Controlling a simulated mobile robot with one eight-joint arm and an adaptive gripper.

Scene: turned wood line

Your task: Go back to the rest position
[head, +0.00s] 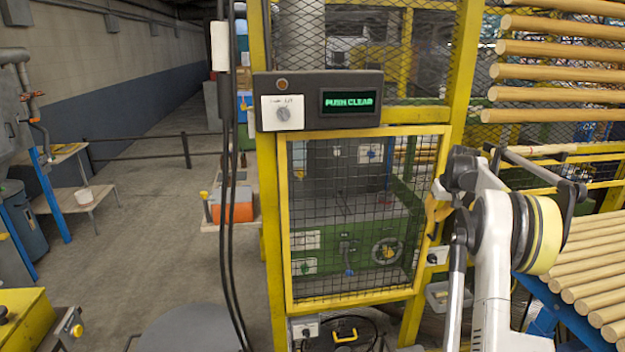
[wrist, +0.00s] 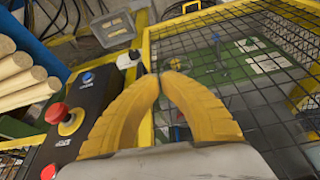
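My gripper (wrist: 161,78) has two ribbed yellow fingers. Their tips come together in the wrist view and nothing shows between them. In the head view part of my gripper (head: 436,212) shows at the right edge of the yellow-framed mesh door (head: 290,222), partly hidden by my arm. The door looks shut in its frame. In the wrist view the mesh door (wrist: 228,108) lies beyond and to the right of the fingers; I cannot tell whether they touch its frame.
A control panel (head: 361,121) above the door has a knob and a display reading "PUSH CLEAR". Wooden rods (head: 560,75) lie racked at the right. A button box (wrist: 83,112) with red buttons sits left of the fingers. Open floor (head: 140,225) lies at the left.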

